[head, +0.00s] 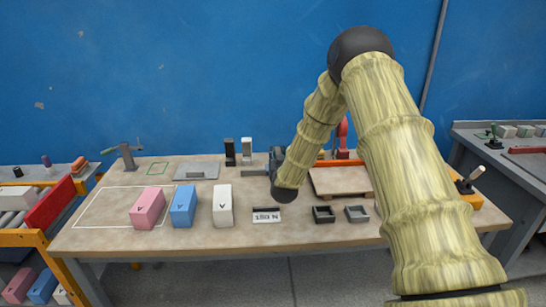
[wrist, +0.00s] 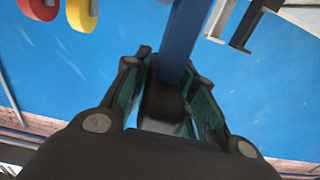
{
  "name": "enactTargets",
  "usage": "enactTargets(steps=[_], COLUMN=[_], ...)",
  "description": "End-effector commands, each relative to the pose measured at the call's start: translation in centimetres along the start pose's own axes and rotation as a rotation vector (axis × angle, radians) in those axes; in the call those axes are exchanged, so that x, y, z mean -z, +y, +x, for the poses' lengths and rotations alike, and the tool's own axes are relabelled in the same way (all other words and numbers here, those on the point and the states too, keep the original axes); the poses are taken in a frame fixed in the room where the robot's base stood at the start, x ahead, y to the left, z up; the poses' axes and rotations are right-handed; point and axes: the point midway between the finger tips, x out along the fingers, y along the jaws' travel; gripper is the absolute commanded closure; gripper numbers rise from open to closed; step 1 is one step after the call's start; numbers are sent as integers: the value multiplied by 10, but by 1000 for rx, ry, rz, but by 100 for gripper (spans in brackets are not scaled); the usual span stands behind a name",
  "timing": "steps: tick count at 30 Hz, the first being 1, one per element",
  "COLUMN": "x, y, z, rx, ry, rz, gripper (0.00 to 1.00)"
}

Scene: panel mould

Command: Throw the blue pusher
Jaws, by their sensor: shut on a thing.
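My gripper (wrist: 168,75) is shut, with its teal-padded fingers on either side of a dark knob-like block (wrist: 163,100). A blue bar (wrist: 186,38) runs up from this block to the top edge of the wrist view; I take bar and block to be the blue pusher. In the head view my gripper (head: 277,160) is low over the back middle of the workbench, partly behind my own wrist. The pusher is mostly hidden there, so I cannot tell its full shape or travel.
On the workbench (head: 110,238) stand pink (head: 148,208), blue (head: 183,205) and white (head: 222,206) blocks in front. A black (head: 230,152) and a white upright piece (head: 247,150) stand left of my gripper. A wooden board (head: 340,182) lies to the right. The wrist view shows red (wrist: 38,8) and yellow (wrist: 82,14) round pieces.

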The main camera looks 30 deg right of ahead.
Motion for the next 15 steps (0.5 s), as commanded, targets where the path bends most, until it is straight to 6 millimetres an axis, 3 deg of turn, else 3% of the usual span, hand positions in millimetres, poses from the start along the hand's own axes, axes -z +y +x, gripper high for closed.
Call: enactTargets(steps=[6, 7, 9, 15], x=[0, 0, 0, 0], y=[-5, -5, -5, -3], z=[0, 0, 0, 0], rx=[6, 7, 6, 4], ry=[-1, -1, -1, 0], rz=[2, 2, 1, 1], gripper=[100, 68, 55, 52])
